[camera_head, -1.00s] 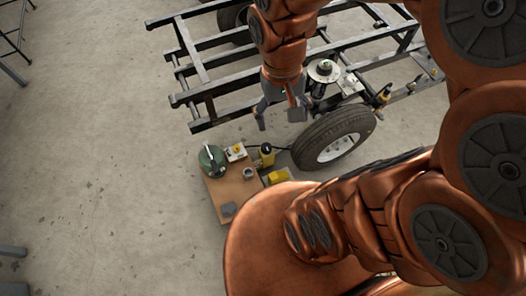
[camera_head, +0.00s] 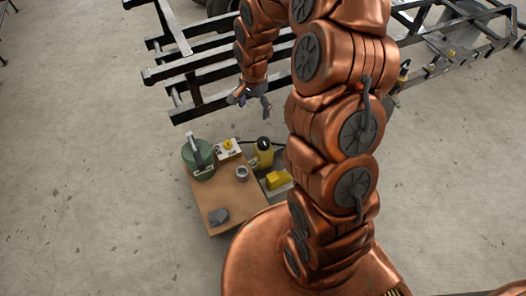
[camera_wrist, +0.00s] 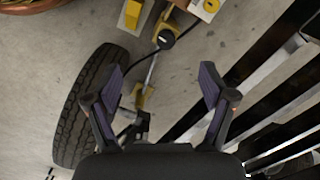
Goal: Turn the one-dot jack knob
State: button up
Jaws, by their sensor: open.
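My gripper (camera_head: 252,102) is open and empty above the floor, near the corner of the black frame. In the wrist view its two fingers (camera_wrist: 162,78) stand wide apart with nothing between them. A white box with a yellow knob (camera_head: 228,146) sits at the back edge of the brown board; it also shows at the top of the wrist view (camera_wrist: 207,7). A yellow jack-like body (camera_head: 264,150) with a black cable stands beside the board; it appears ahead of the fingers in the wrist view (camera_wrist: 166,38). I cannot make out any dot marks on them.
The black frame (camera_head: 200,73) lies behind my gripper. A green canister (camera_head: 200,160), a small cup (camera_head: 242,173) and a grey object (camera_head: 218,216) are on the board (camera_head: 206,195). A yellow block (camera_head: 278,180) lies beside it. The tyre (camera_wrist: 84,105) is at left in the wrist view.

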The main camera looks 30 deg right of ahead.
aim_at(264, 141)
jog(key=w+d+f+m+b, duration=0.1)
jog(key=d+f+b, duration=0.1)
jog(key=f, duration=0.5)
jog(key=w+d+f+m+b, duration=0.1)
jog(key=f+b, duration=0.3)
jog(key=f, duration=0.4)
jog(key=w+d+f+m+b, duration=0.2)
jog(key=f, duration=0.6)
jog(key=shift+w+d+m+b, duration=0.35)
jog(key=shift+w+m+b, duration=0.05)
notch_tip(264, 141, down, 8)
jog(key=b, duration=0.3)
jog(key=shift+r, duration=0.25)
jog(key=shift+c, duration=0.4)
jog(key=c, duration=1.1)
jog(key=shift+r+p, duration=0.15)
jog(key=shift+p, duration=0.25)
